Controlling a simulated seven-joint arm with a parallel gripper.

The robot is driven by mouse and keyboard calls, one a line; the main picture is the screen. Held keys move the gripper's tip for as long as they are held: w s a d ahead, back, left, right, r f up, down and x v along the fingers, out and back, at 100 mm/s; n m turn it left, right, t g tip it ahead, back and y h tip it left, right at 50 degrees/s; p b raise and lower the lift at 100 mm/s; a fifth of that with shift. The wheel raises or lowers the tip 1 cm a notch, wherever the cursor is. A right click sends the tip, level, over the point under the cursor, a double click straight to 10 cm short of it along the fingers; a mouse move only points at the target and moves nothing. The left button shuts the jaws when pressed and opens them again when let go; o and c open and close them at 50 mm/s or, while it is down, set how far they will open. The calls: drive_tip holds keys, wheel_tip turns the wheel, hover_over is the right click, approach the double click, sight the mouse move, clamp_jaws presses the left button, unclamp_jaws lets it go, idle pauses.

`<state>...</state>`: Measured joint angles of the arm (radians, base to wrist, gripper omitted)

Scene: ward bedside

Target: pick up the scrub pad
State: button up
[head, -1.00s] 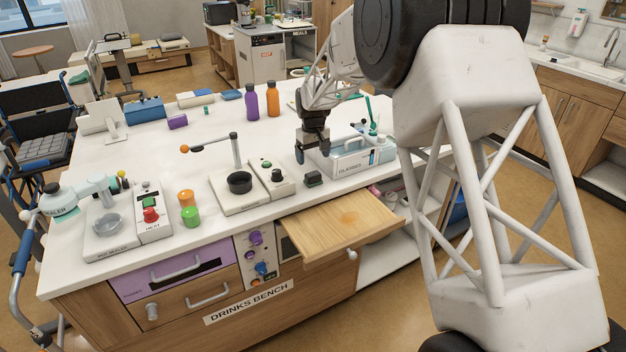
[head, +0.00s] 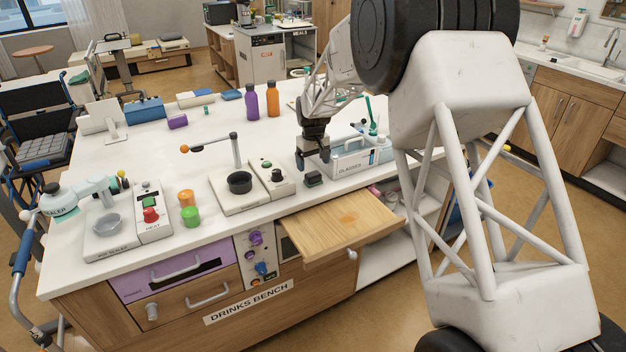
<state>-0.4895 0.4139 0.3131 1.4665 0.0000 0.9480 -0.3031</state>
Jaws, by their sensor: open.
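A small dark block with a green top, which looks like the scrub pad (head: 313,180), lies on the white bench top. It is near the front edge, between the switch box and the glasses crate. My gripper (head: 312,163) points down just behind and above the pad, its two fingers apart with nothing seen between them. I cannot tell the exact gap between fingertips and pad.
The glasses crate (head: 350,165) stands close on the right of my gripper. A switch box (head: 271,179) and a burner plate with a dark cup (head: 239,184) are to the left. A wooden board (head: 335,232) juts out below the front edge.

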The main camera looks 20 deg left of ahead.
sight(313, 174)
drive_tip(key=shift+f, duration=2.6)
drive_tip(key=shift+s, duration=0.1)
drive_tip(key=c, duration=1.1)
drive_tip(key=shift+r, duration=0.15)
drive_tip(key=shift+r, duration=1.45)
drive_tip(key=shift+s+d+r, duration=0.1)
drive_tip(key=shift+s+r, duration=0.1)
drive_tip(key=shift+r, duration=0.05)
drive_tip(key=s+d, duration=0.2)
drive_tip(key=s, duration=0.2)
drive_tip(key=s+d+r, duration=0.1)
drive_tip(key=s+d, duration=0.1)
drive_tip(key=s, duration=0.3)
drive_tip(key=s+d, duration=0.3)
drive_tip(key=s, duration=0.1)
drive_tip(key=shift+s+d+r, duration=0.1)
drive_tip(key=shift+s+r, duration=0.05)
drive_tip(key=shift+s, duration=0.25)
